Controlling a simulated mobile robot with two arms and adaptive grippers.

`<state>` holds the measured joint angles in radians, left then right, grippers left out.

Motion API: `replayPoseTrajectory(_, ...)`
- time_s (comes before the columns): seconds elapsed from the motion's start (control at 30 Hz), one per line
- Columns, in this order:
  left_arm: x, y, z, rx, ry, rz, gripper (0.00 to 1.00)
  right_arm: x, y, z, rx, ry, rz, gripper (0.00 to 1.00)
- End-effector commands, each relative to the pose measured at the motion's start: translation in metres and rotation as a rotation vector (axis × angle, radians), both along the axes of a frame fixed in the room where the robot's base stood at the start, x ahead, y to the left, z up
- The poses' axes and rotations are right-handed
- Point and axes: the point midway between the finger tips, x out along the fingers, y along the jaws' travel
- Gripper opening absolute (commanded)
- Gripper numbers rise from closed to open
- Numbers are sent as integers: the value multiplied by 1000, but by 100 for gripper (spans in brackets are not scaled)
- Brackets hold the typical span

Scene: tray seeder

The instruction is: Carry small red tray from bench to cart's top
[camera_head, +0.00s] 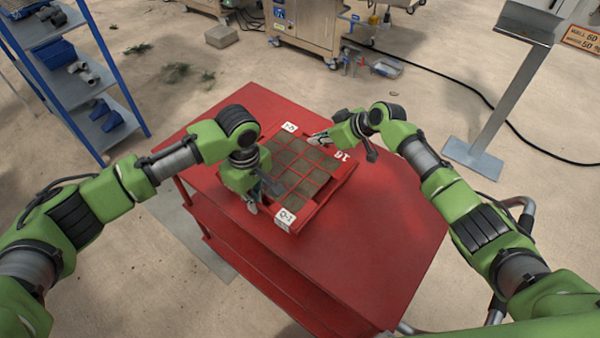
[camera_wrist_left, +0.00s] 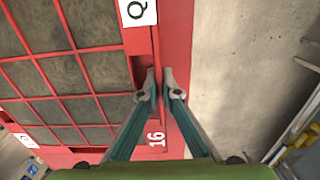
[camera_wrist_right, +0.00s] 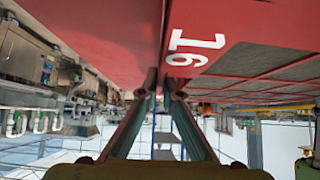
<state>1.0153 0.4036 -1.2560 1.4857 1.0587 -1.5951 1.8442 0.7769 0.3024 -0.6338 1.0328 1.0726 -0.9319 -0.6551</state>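The small red tray (camera_head: 319,206) has a grid of grey-brown cells, white corner labels and a white 16. It is over the cart's red top (camera_head: 390,235); I cannot tell whether it rests there or hangs just above. My left gripper (camera_head: 252,206) is at its left edge. In the left wrist view, the fingers (camera_wrist_left: 160,93) are nearly together with the tray's red rim (camera_wrist_left: 137,50) between them. My right gripper (camera_head: 320,138) is at the far right edge. In the right wrist view, its fingers (camera_wrist_right: 164,84) close on the tray's wall (camera_wrist_right: 225,30) beside the 16.
The cart top is bare to the right of and in front of the tray. A blue shelf rack (camera_head: 75,85) with bins stands at the left. A grey metal stand (camera_head: 505,100) is at the right. Steel machines (camera_head: 305,25) and a black cable are behind the cart.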

Motion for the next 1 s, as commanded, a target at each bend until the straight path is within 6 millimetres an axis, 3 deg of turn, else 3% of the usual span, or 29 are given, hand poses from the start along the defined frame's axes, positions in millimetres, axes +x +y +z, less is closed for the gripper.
replayPoseTrajectory(0.2,-1,1,-16,3,3,1,0,2,-2,-13,0,-6,-4,0)
replayPoseTrajectory(0.3,-1,1,-13,3,4,1,21,2,-2,-12,-2,-3,-4,22)
replayPoseTrajectory(0.67,1,0,-11,-1,-2,0,21,0,1,-12,1,0,1,22)
replayPoseTrajectory(1.0,1,-1,32,-1,-2,0,21,-1,1,-13,1,2,2,22)
